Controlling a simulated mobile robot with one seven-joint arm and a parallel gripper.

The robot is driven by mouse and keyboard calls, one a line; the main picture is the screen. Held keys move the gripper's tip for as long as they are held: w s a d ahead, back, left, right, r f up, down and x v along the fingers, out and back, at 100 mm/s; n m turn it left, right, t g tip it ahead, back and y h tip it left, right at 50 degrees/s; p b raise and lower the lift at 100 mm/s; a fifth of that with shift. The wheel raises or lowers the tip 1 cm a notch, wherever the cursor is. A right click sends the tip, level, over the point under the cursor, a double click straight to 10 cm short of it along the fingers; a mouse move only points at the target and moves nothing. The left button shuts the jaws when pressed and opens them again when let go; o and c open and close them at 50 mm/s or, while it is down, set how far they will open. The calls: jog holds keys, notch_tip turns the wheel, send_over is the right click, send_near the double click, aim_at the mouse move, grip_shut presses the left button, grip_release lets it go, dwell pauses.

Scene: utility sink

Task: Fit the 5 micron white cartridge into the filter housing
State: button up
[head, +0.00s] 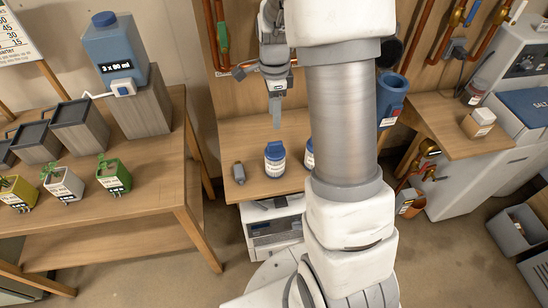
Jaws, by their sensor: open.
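My gripper (276,112) hangs at upper centre, left of my arm, above the wooden bench (236,131). It is open, with nothing visible between its fingers. A blue cylindrical body (391,92), possibly the filter housing, is at the back wall just right of my arm, which partly covers it. I cannot make out a cartridge marked 5 micron. A blue-and-white labelled container (275,160) stands upright on the bench below my gripper, apart from it. A similar one (309,156) is mostly hidden behind my arm.
A small grey item (239,173) lies on the bench. At left, a table (150,190) holds plant pots, grey bins and a blue dispenser (117,48). Copper pipes run up the back wall. At right are a side bench (452,118) with a small labelled box (478,123) and white appliances.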

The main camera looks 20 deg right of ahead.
aim_at(275, 143)
notch_tip(275, 143, down, 12)
jog(key=shift+s+f+p, duration=0.1)
jog(key=shift+s+p, duration=0.05)
jog(key=shift+p, duration=0.25)
grip_shut()
dwell(0.3)
dwell(1.2)
